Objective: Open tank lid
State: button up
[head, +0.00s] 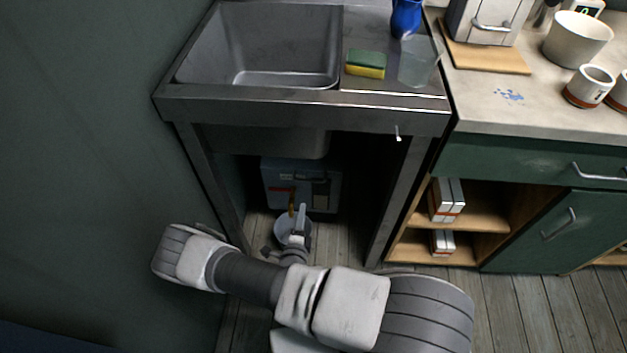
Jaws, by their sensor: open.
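A grey-blue box-like tank (275,179) stands on the floor in the dark space under the sink. A dark part and an orange-brown upright piece show near its front. I cannot make out which part is its lid. My gripper (299,222) reaches under the sink, low in front of the tank. It is open and looks empty. A pale round thing (281,231) shows beside it near the floor; I cannot tell what it is or whether my gripper touches it. My arm hides the floor in front.
The metal sink (230,45) and its legs frame the space on both sides. A sponge (366,63) and a clear cup (416,62) stand on its right. Open shelves (480,216) with boxes are at right. A dark wall closes the left.

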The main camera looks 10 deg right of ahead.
aim_at(308, 181)
jog(key=shift+n+y, duration=0.3)
jog(key=shift+n, duration=0.1)
jog(key=shift+f+b+x, duration=0.2)
jog(key=shift+b+x, duration=0.65)
jog(key=shift+x, duration=2.05)
jog(key=shift+f+b+x, duration=0.15)
jog(key=shift+b+x, duration=0.75)
jog(key=shift+x, duration=2.05)
jog(key=shift+f+b+x, duration=0.2)
jog(key=shift+b+x, duration=0.65)
jog(key=shift+x, duration=2.05)
jog(key=shift+s+d, duration=0.1)
jog(key=shift+s, duration=0.05)
jog(key=shift+c, duration=0.2)
grip_shut()
jog(key=shift+s, duration=0.1)
